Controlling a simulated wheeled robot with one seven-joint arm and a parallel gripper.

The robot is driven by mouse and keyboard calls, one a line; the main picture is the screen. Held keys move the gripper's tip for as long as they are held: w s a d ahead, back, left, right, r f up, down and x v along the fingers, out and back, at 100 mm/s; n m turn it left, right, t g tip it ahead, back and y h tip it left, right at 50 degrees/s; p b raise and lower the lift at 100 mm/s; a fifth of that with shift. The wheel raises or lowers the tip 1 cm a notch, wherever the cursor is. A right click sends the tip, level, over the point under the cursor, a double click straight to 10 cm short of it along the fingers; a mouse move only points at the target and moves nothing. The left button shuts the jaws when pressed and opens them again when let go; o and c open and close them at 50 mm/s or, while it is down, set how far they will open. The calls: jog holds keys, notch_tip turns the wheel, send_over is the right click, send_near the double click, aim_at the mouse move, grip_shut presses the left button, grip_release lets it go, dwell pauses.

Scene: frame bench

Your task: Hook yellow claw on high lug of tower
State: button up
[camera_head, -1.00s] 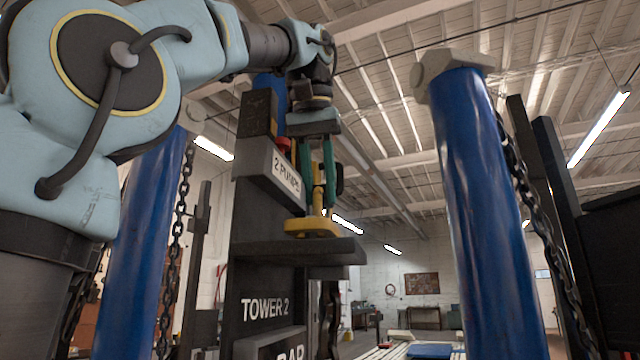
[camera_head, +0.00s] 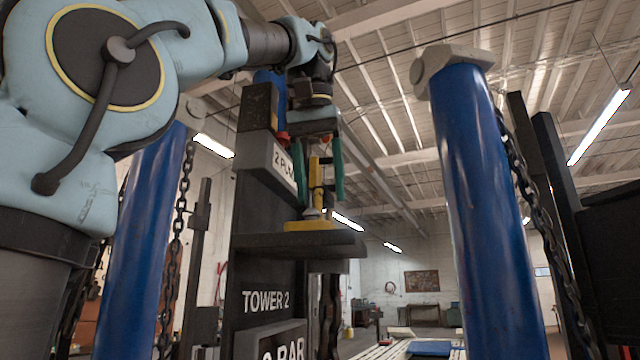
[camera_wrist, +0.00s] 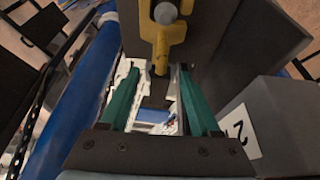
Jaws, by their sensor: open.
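The yellow claw (camera_head: 312,225) stands upright on or just over the dark ledge (camera_head: 335,247) on the front of the tower (camera_head: 262,260) marked "TOWER 2". Whether it hangs on a lug there is hard to tell. My gripper (camera_head: 320,190) points down over it, its two green fingers spread to either side of the claw's upper stem, with a gap visible on the right. In the wrist view, the claw (camera_wrist: 162,35) is at the top, past my fingertips (camera_wrist: 158,72), with a round grey end in its fork. Nothing is clamped between the fingers.
A grey block (camera_head: 270,160) with a white label juts from the tower close to the left of my fingers. A blue post (camera_head: 478,200) with a chain stands to the right; another blue post (camera_head: 140,250) stands left. Open space lies between the tower and right post.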

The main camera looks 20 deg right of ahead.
jog(key=p+v, duration=0.3)
jog(key=v, duration=0.4)
jog(key=shift+r+p, duration=0.25)
jog(key=shift+p, duration=0.15)
jog(key=shift+s, duration=0.15)
